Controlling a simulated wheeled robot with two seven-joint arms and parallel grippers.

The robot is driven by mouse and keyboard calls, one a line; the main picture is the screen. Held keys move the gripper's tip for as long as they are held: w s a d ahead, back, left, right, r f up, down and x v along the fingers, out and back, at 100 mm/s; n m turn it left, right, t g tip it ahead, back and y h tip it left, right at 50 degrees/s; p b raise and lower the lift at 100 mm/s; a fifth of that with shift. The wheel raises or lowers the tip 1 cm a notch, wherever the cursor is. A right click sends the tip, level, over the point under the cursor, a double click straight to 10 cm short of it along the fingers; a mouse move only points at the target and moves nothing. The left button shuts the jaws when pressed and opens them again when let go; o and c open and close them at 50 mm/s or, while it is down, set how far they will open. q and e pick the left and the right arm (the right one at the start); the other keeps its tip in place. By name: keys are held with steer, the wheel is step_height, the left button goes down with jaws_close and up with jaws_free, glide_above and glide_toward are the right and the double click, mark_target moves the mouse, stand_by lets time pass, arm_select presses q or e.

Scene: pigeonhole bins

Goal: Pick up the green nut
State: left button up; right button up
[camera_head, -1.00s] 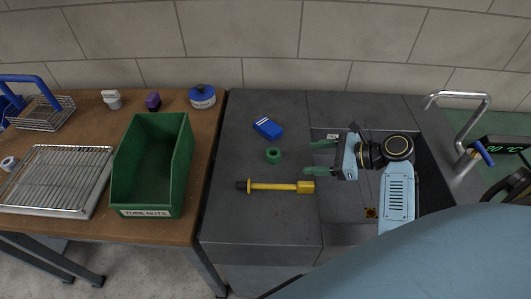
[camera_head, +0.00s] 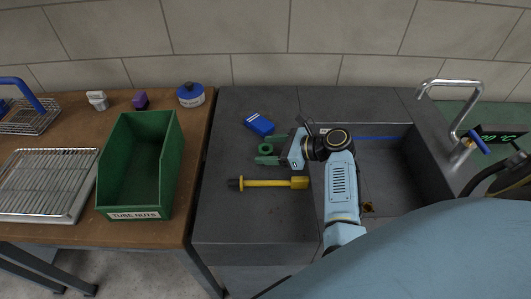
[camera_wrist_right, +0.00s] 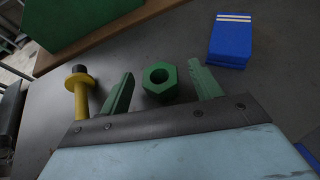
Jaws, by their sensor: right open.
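The green nut (camera_head: 265,149) lies on the dark grey worktop. In the right wrist view the nut (camera_wrist_right: 160,79) is a hexagon with a round hole, lying between and slightly beyond my fingertips. My right gripper (camera_head: 269,154) is open, with green fingers pointing left at the nut. In the right wrist view the two fingers of the right gripper (camera_wrist_right: 163,82) stand apart on either side of it, with gaps visible. In the head view the fingers partly overlap the nut's lower edge. My left gripper is not in view.
A yellow tool with a black end (camera_head: 268,183) lies just in front of the nut. A blue box (camera_head: 259,124) lies behind it. A green bin labelled TUBE NUTS (camera_head: 108,180) stands on the wooden table at left. A sink (camera_head: 385,175) lies at right.

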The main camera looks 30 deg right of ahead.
mark_target(265, 148)
steer(key=shift+w+a+f, duration=0.25)
steer(key=shift+w+a, duration=0.1)
steer(key=shift+w, duration=0.15)
steer(key=shift+r, duration=0.1)
steer(key=c, duration=1.3)
step_height(265, 148, up, 10)
steer(key=shift+p, duration=1.2)
